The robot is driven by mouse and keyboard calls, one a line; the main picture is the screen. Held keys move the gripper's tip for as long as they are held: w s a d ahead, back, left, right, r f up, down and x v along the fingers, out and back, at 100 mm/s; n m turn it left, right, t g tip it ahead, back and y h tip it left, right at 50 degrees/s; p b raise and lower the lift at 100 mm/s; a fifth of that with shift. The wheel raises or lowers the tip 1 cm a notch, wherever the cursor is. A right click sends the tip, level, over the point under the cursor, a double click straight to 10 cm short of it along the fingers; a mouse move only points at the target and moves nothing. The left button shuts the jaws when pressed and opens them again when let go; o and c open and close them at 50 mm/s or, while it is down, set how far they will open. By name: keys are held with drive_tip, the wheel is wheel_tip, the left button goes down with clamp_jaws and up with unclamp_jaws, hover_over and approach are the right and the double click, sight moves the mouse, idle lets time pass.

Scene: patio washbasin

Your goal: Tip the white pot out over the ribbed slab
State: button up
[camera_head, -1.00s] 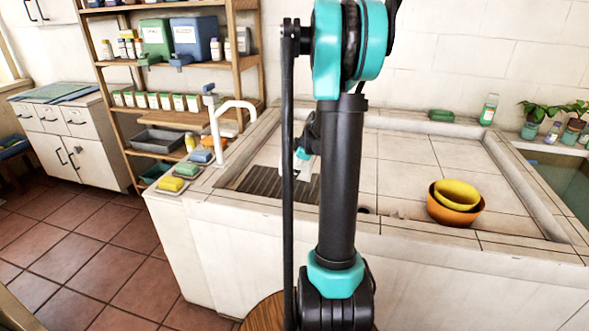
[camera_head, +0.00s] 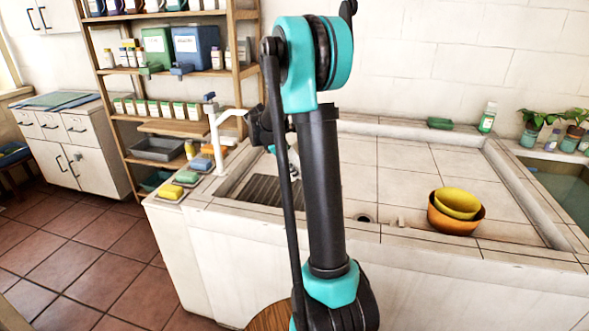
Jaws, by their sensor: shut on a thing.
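The dark ribbed slab (camera_head: 262,190) lies at the left end of the basin counter, partly covered by my arm. My gripper (camera_head: 273,140) is above the slab's far side, mostly hidden behind my arm links. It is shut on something. A small pale patch (camera_head: 293,160) shows between my arm links by the gripper and seems to be the white pot. The pot's shape, tilt and mouth are hidden from this view.
A yellow bowl (camera_head: 457,202) sits in an orange bowl (camera_head: 455,217) on the right of the basin. A white tap (camera_head: 219,140) and several sponges stand left of the slab. A green bottle (camera_head: 487,117) stands at the back.

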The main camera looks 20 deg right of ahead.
sight(287, 154)
drive_tip(key=shift+r+h, duration=0.2)
drive_tip(key=shift+h, duration=0.3)
drive_tip(key=shift+w+a+r+n+g+h, duration=0.1)
drive_tip(key=shift+r+n+g+h, duration=0.45)
drive_tip(key=shift+h, duration=0.65)
drive_tip(key=r+g+h, duration=0.1)
drive_tip(key=r+h, duration=0.1)
drive_tip(key=h, duration=0.1)
drive_tip(key=shift+n+g+h, duration=0.25)
drive_tip(key=shift+g+h, duration=0.05)
drive_tip(key=shift+g, duration=0.05)
